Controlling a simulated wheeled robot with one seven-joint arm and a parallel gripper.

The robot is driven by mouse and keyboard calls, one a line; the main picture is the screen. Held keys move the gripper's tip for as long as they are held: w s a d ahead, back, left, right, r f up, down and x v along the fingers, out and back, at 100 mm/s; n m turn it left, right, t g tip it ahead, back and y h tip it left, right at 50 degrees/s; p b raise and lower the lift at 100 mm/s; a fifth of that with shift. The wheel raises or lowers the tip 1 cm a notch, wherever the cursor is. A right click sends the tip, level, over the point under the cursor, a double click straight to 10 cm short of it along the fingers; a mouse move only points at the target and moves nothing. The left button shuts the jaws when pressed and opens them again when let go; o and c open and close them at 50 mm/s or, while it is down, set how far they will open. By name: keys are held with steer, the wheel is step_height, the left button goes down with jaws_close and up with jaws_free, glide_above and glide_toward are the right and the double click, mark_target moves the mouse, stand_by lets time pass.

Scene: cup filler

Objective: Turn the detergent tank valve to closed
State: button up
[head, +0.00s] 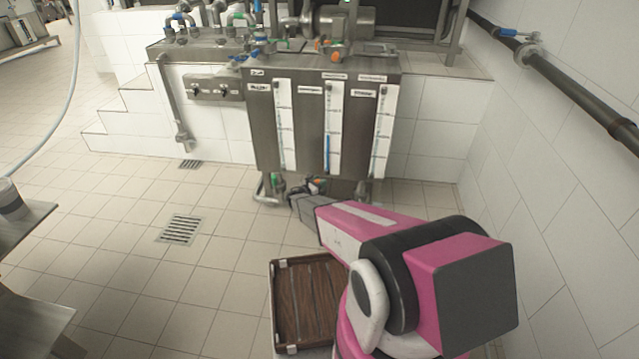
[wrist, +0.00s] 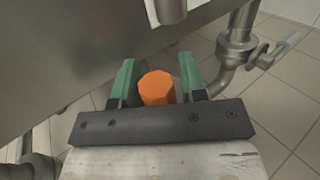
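The steel tank unit (head: 310,120) stands against the tiled step, with level gauges and small labels on its front; the labels are too small to read. An orange valve knob (wrist: 156,88) sits below the tank's lower edge; it also shows in the head view (head: 317,184), partly hidden by my gripper. My gripper (wrist: 157,66) has its two green fingers on either side of this knob, apart and not visibly pressed on it. In the head view my gripper (head: 304,189) reaches to the foot of the tank. Which valve is the detergent one cannot be read.
A green valve (head: 278,183) is left of my gripper under the tank. Steel pipework (wrist: 236,48) is close on the right in the wrist view. Orange handles (head: 336,57) sit on top of the tank.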

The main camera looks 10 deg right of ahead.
jaws_close()
steer(key=shift+d, duration=0.15)
